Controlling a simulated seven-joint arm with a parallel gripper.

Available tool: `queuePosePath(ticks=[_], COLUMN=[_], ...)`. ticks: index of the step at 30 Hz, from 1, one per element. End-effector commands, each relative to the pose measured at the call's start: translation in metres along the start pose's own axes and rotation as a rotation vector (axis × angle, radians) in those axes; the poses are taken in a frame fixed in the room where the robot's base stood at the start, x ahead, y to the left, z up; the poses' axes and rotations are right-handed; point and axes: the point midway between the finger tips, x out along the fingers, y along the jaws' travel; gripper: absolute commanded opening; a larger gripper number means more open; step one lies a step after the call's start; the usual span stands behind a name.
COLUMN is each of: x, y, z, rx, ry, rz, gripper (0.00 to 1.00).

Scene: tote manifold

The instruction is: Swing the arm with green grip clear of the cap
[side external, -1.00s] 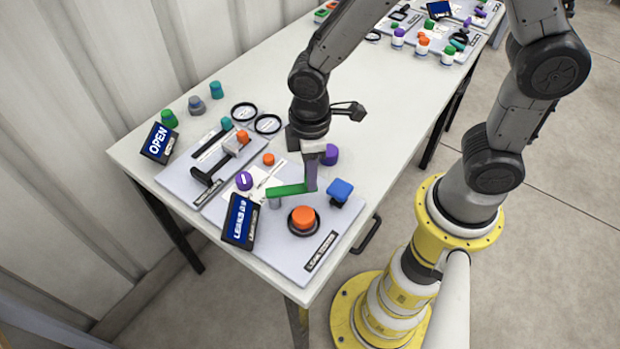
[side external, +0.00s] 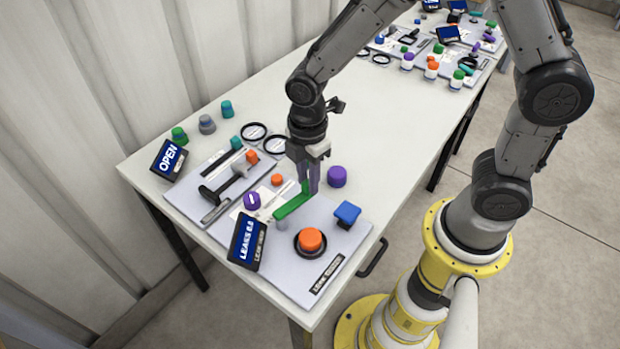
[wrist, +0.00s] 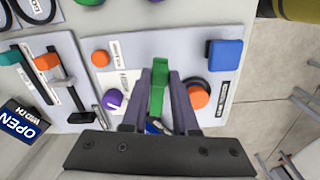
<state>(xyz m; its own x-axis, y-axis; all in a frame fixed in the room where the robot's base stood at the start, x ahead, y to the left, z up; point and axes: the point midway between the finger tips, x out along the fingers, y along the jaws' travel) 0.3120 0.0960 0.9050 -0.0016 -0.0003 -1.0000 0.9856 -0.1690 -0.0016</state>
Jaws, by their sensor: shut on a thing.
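The green grip arm (side external: 292,204) extends from a small grey post (side external: 281,223) on the grey panel (side external: 340,255). My gripper (side external: 308,187) is shut on its far end. In the wrist view the green grip (wrist: 158,90) lies between the two fingers (wrist: 160,95). The orange cap (side external: 311,239) sits in a black ring, in front of the green arm. In the side view the green arm angles up and right, with a visible gap to this cap. In the wrist view the cap (wrist: 198,96) is right of the fingers, partly hidden.
A blue block (side external: 347,213) stands right of the gripper, and a purple cylinder (side external: 337,177) behind it. A small purple cap (side external: 252,200), an orange knob (side external: 277,180) and a LEAKS display (side external: 247,241) are left.

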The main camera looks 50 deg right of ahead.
Motion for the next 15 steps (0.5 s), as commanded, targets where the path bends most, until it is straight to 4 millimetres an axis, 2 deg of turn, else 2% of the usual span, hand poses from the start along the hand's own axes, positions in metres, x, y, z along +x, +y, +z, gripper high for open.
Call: queuePosePath(ticks=[12,13,15], x=[-0.0017,-0.0018,-0.0018], y=[0.0031,0.0032,0.0032], z=[-0.0012,-0.0012,-0.0012], rx=[-0.015,-0.015,-0.014], ry=[0.003,0.003,0.003], rz=[0.008,0.009,0.009], gripper=[0.00,0.29,0.42])
